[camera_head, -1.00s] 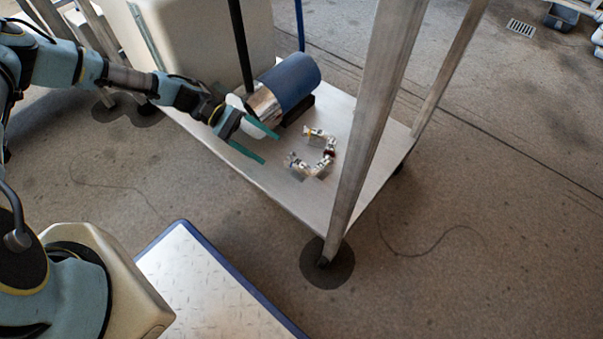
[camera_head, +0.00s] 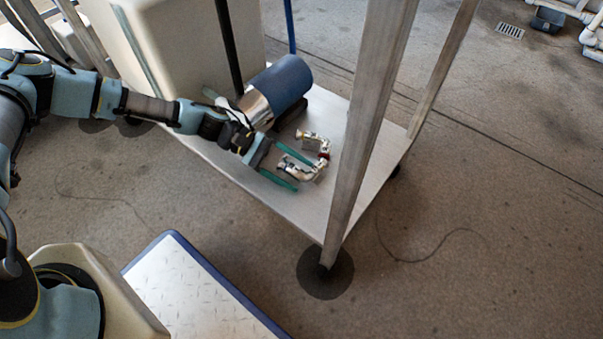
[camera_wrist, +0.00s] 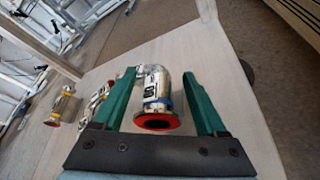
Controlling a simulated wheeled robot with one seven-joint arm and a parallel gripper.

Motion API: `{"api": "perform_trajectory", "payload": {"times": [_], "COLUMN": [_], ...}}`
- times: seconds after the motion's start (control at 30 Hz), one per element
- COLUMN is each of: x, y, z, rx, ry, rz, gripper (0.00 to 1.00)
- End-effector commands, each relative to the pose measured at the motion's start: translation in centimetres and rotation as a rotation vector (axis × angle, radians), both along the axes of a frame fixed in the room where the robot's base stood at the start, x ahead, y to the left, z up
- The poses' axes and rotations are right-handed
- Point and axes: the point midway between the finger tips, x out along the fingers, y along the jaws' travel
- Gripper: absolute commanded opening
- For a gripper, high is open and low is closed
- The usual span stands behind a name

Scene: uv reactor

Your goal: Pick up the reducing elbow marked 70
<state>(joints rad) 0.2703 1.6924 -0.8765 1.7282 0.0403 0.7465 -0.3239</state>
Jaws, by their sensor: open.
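My gripper (camera_head: 305,177) is open, its two green fingers reaching over the lower shelf to the nearest metal fitting. In the wrist view, a shiny elbow (camera_wrist: 154,88) lies between the fingers of my gripper (camera_wrist: 159,73). It has a red-rimmed open end facing me, a blue band and a label with dark digits that I cannot read surely. I see no firm grip on it. The same elbow shows in the head view (camera_head: 299,165), partly behind the fingers. Two more fittings lie left in the wrist view, a yellow-banded one (camera_wrist: 64,104) and another (camera_wrist: 98,97); their marks are unreadable.
The fittings lie on a metal cart shelf (camera_head: 325,203). A blue motor-like cylinder (camera_head: 279,84) and a beige tank (camera_head: 180,50) stand behind my gripper. A slanting cart leg (camera_head: 366,120) rises just right of the fittings. Bare shelf lies in front.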

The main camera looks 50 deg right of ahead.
Motion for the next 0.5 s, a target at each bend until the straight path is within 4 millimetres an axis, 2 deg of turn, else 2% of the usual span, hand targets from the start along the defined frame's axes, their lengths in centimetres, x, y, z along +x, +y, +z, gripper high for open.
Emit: {"api": "perform_trajectory", "payload": {"times": [0.2,0.5], "x": [-0.05,-0.03], "y": [-0.01,0.0], "z": [0.03,0.04], "rx": [0.0,0.0], "ry": [0.0,0.0], "rz": [0.0,0.0], "gripper": [0.73,0.39]}}
